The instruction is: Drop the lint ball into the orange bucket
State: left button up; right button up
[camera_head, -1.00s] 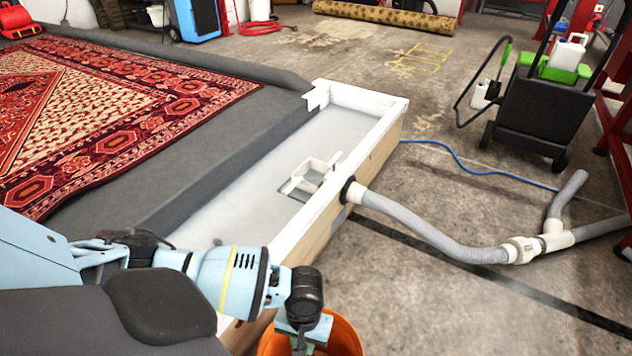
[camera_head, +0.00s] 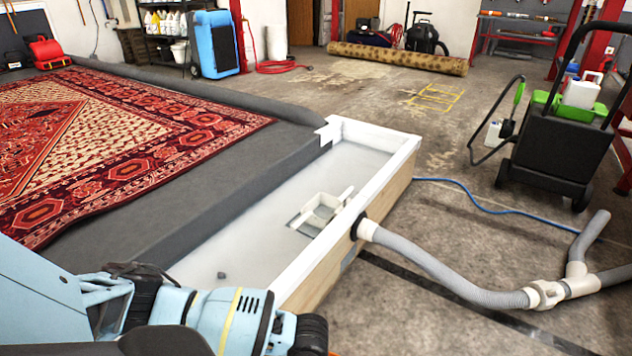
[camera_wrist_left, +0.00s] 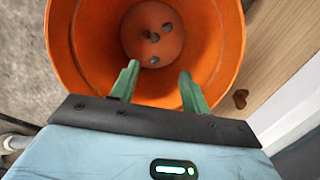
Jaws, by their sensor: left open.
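The orange bucket (camera_wrist_left: 222,45) fills the upper part of the left wrist view, seen from above. My left gripper (camera_wrist_left: 159,70) is over its opening, fingers apart, with nothing between them. Several small grey lumps (camera_wrist_left: 155,59) lie on the bucket's floor; I cannot tell which of them, if any, is the lint ball. In the head view a small dark grey lump (camera_head: 221,275) lies on the pale floor of the trough. The bucket and my left fingers are outside the head view. My right gripper is not in view.
The white-rimmed trough (camera_head: 403,155) runs beside the red rug (camera_head: 150,125). A white fitting (camera_head: 322,212) sits in the trough. A grey hose (camera_head: 440,270) leaves its side across the concrete. A black cart (camera_head: 555,150) stands right. A small reddish-brown piece (camera_wrist_left: 240,98) lies beside the bucket.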

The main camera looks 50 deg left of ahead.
pick_arm(q)
jog(key=shift+r, duration=0.1)
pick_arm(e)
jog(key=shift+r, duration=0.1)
pick_arm(q)
notch_tip(320, 180, up, 8)
jog(key=p, duration=0.4)
jog(key=shift+w+a+f, duration=0.2)
jog(key=shift+w, duration=0.25)
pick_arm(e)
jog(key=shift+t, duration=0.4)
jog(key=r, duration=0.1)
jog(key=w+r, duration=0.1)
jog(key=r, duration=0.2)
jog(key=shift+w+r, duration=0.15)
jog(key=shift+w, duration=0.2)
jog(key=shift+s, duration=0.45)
